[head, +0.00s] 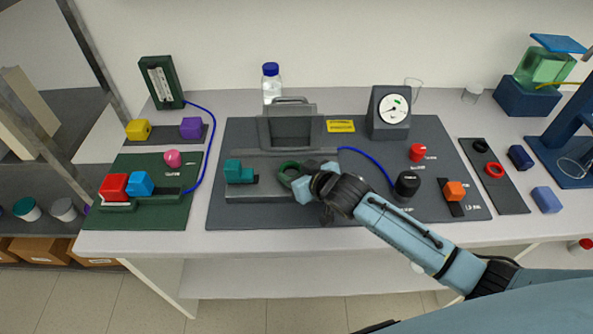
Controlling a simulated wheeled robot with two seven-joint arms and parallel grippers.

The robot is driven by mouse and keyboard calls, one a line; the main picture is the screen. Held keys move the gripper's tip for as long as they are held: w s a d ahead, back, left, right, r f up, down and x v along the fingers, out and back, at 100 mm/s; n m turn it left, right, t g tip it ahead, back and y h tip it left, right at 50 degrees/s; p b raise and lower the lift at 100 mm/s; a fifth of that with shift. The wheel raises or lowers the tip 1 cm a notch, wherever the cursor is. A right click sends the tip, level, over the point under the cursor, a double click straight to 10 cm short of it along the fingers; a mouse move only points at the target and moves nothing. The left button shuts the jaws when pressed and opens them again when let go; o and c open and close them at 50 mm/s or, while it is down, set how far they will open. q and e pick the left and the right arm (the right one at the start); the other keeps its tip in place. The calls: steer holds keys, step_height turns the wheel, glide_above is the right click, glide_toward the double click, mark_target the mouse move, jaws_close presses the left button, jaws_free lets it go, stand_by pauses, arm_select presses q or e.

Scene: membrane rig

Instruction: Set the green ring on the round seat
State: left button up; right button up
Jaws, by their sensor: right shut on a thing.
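My right gripper (306,182) is shut on the green ring (287,172), whose left part shows past the fingers. The ring is over the grey block (267,191) at the middle of the dark grey rig board (240,142). I cannot tell whether the ring touches the block. The round seat cannot be made out; the gripper and ring cover that area. A teal block (239,172) stands on the left of the grey block. My left gripper is not in view.
A dark strip (509,190) at the right holds a red ring (494,170) and a black ring (480,146). A bottle (271,84) stands behind.

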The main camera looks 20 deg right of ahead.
steer(key=shift+f, duration=0.35)
stand_by(0.6)
steer(key=o, duration=1)
steer(key=shift+o, duration=0.2)
steer(key=v, duration=1.3)
steer(key=shift+s+p, duration=0.2)
steer(key=shift+p, duration=0.25)
